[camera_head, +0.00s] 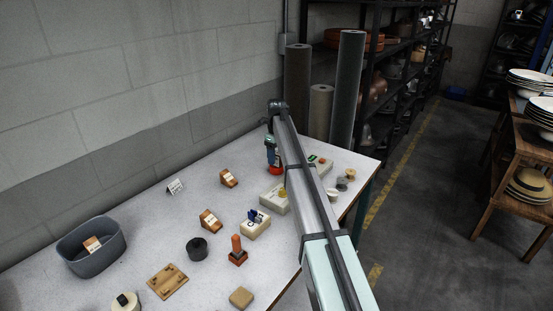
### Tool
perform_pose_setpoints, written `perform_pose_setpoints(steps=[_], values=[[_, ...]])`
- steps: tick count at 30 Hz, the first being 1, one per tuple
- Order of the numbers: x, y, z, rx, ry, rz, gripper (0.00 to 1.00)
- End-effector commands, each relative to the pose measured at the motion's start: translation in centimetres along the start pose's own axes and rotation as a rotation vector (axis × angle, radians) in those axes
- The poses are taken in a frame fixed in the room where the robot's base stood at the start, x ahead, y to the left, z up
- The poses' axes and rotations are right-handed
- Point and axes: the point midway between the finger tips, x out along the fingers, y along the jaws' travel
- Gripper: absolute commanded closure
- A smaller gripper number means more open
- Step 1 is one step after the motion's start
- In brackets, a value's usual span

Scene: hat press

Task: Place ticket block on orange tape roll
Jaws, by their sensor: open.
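Wooden ticket blocks with white labels stand on the table: one (228,178) near the back, one (210,221) nearer the middle, and one (92,244) inside the grey bin. I cannot tell which one the task means. A small orange-red ring-like thing (275,170), which looks like the orange tape roll, lies at the back right, partly hidden. My gripper (273,160) points down just above or beside it; contact cannot be told. My gripper is open, and its fingertips are small and hard to make out. I see no ticket block in it.
The grey bin (66,259) stands at left. A black roll (197,249), an orange stamp-like piece (237,252), a wooden board (167,282) and a cream box (255,224) occupy the middle. My arm hides part of the right side. Tall rolls (347,90) stand behind the table.

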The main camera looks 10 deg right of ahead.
Motion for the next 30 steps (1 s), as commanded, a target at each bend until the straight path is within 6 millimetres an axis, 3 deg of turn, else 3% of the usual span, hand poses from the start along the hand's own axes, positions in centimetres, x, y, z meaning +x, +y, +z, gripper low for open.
perform_pose_setpoints(steps=[9,15,21,30], values=[[-6.0,-0.1,0.1,0.0,-0.002,-0.001,0.36],[-8.9,-0.1,0.1,0.0,-0.001,-0.001,0.36],[-10.3,0.0,0.0,0.0,-0.001,-0.001,0.36],[-10.6,0.0,0.0,0.0,0.0,0.0,0.36]])
